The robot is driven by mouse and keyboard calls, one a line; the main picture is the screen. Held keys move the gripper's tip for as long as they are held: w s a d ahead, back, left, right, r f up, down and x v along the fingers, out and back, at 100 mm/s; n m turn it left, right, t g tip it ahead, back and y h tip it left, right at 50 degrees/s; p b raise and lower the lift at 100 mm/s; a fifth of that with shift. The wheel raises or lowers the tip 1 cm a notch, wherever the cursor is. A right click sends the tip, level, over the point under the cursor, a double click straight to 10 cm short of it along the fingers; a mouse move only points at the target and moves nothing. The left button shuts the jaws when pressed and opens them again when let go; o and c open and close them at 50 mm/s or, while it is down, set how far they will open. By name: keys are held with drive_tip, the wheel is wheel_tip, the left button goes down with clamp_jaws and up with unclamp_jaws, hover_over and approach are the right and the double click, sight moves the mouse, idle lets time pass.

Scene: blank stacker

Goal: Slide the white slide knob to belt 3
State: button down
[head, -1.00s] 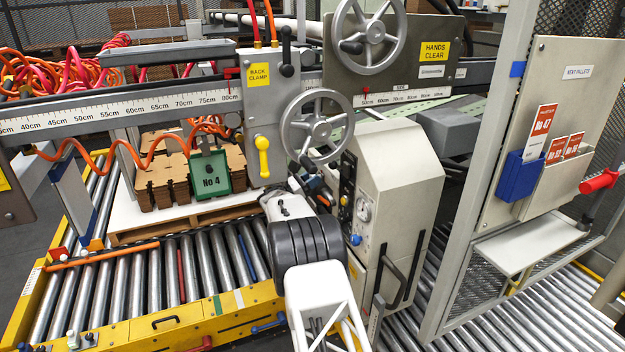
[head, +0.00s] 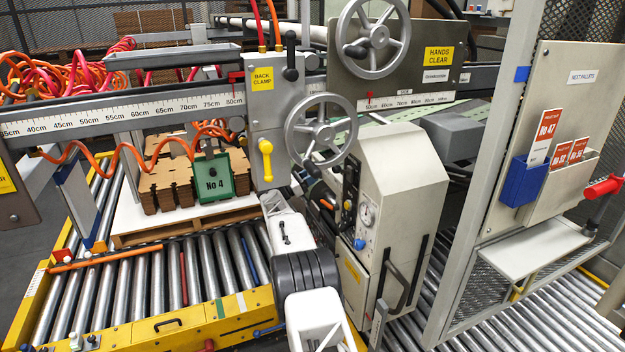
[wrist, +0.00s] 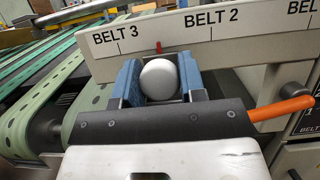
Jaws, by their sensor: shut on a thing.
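The white slide knob (wrist: 158,80), a round pale ball, sits between the blue fingers of my gripper (wrist: 160,88) in the wrist view. The gripper is shut on it, one finger at each side. Behind it is a pale label rail with the words BELT 3 (wrist: 106,42) on the left and BELT 2 (wrist: 210,18) to the right. A small red pointer (wrist: 158,47) stands just above the knob, between these two labels. In the head view the knob and fingertips are hidden behind my arm and the machine.
An orange-handled lever (wrist: 281,108) is close to the gripper's right side. Green belts (wrist: 35,95) run at the left. In the head view, a handwheel (head: 321,130) and a yellow-handled lever (head: 266,160) are near my arm, left of the cream cabinet (head: 400,190).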

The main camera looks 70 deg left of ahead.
drive_tip(key=shift+a, duration=0.7)
drive_tip(key=c, duration=0.7)
unclamp_jaws()
drive_tip(key=shift+s, duration=0.1)
drive_tip(key=v, duration=0.7)
drive_tip(key=shift+s, duration=0.3)
drive_tip(key=shift+f, duration=0.15)
